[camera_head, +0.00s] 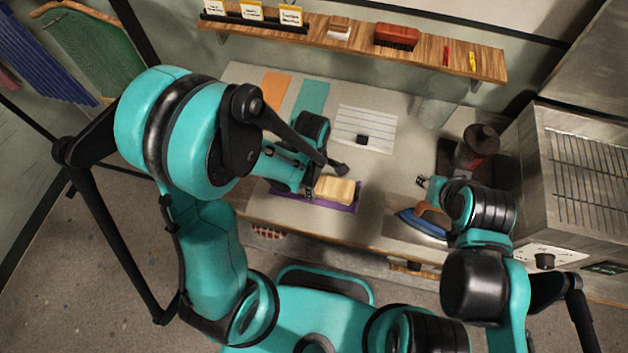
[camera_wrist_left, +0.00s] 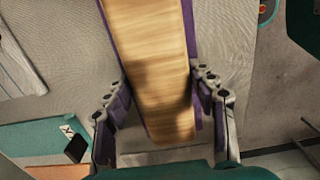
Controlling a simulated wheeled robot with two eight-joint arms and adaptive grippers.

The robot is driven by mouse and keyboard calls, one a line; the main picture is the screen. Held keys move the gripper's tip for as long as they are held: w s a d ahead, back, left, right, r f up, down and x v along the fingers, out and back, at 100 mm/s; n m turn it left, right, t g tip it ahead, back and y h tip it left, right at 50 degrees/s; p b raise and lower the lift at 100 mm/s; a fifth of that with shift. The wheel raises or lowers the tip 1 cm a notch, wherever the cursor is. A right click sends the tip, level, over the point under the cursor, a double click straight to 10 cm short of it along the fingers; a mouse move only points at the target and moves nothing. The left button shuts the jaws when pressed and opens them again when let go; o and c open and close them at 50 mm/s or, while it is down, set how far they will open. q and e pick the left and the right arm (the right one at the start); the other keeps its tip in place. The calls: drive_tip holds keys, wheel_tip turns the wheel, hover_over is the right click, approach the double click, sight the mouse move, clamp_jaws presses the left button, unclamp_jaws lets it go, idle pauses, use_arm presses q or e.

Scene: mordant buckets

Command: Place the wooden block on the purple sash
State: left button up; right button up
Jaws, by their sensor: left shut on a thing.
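The pale wooden block (camera_head: 335,188) is over the purple sash (camera_head: 347,208) near the table's front edge. The sash shows along the block's near side and to its left. In the left wrist view the block (camera_wrist_left: 150,60) lies lengthwise between the fingers of my left gripper (camera_wrist_left: 160,88), with purple sash (camera_wrist_left: 189,22) at its edges. My left gripper (camera_head: 328,180) is shut on the block's end. Whether the block touches the sash is unclear. My right gripper (camera_head: 424,182) is above the table by the blue iron; its jaws are too small to read.
A blue iron (camera_head: 422,224) with a wooden handle sits to the right. Orange (camera_head: 275,86) and teal (camera_head: 312,97) swatches and a lined white sheet (camera_head: 364,127) lie behind the block. A dark red-and-black bottle (camera_head: 478,145) and a metal oven (camera_head: 575,190) stand right. A shelf (camera_head: 350,35) runs behind.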

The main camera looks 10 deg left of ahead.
use_arm(q)
drive_tip(key=o, duration=1.7)
drive_tip(key=shift+s+a+r+m+t+p, duration=0.65)
drive_tip(key=shift+a+r+m+t, duration=0.65)
drive_tip(key=shift+r+m, duration=2.1)
drive_tip(key=shift+s+a+r+m+t+p, duration=0.6)
drive_tip(key=shift+a+r+m+t, duration=0.7)
drive_tip(key=shift+r+m, duration=2)
drive_tip(key=shift+s+a+r+m+t+p, duration=0.85)
drive_tip(key=shift+a+r+m, duration=1)
drive_tip(key=shift+r, duration=2.8)
drive_tip(key=shift+w+d+m, duration=0.25)
drive_tip(key=shift+w, duration=0.05)
